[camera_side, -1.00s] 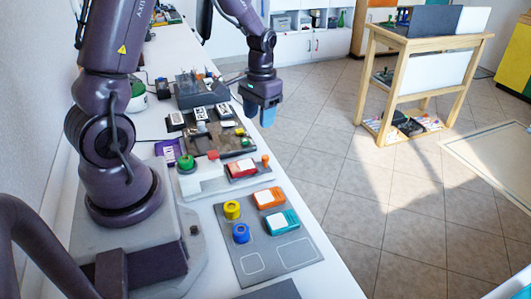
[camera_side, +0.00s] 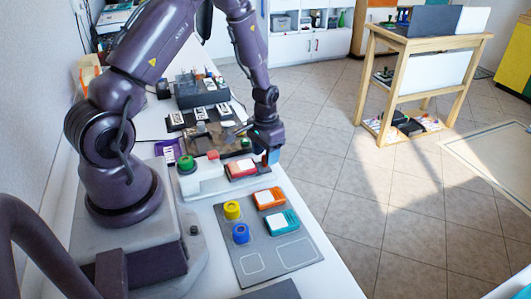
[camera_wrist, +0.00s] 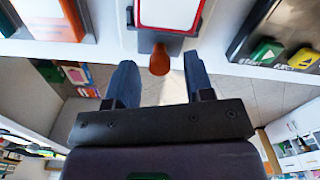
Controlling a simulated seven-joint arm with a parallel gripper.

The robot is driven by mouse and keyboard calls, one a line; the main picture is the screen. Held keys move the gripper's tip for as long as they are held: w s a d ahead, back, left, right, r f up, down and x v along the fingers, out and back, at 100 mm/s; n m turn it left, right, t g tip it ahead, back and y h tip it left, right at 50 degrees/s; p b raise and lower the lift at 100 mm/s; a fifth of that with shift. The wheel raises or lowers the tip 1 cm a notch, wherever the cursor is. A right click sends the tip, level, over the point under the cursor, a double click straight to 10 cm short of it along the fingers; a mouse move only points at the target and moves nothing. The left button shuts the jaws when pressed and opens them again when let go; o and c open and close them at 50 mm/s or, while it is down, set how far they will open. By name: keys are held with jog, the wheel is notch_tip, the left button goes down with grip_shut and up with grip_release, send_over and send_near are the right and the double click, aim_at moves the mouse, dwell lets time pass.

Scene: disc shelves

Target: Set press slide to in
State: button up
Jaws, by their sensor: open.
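The press is a white fixture (camera_side: 207,183) on the bench, with a green round knob (camera_side: 186,162) on its left. A red block with a white label (camera_side: 241,168) sits at its right end and also shows at the top of the wrist view (camera_wrist: 170,14). The slide's orange knob (camera_wrist: 159,60) sticks out from the fixture's edge. My gripper (camera_wrist: 160,76) is open, with one finger on each side of the knob and a gap on both sides. In the side view my gripper (camera_side: 272,157) hides the knob.
A grey mat (camera_side: 245,264) with yellow and blue round pieces and orange and teal blocks lies in front. A dark panel with several buttons (camera_side: 220,138) stands behind the press. The bench's right edge is close, with open floor (camera_side: 330,190) beyond.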

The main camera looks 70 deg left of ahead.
aim_at(237, 166)
jog(key=shift+f, duration=0.1)
grip_shut()
jog(key=s, duration=0.8)
jog(key=shift+s, duration=0.1)
grip_release()
notch_tip(237, 166, up, 13)
dwell(0.5)
dwell(0.4)
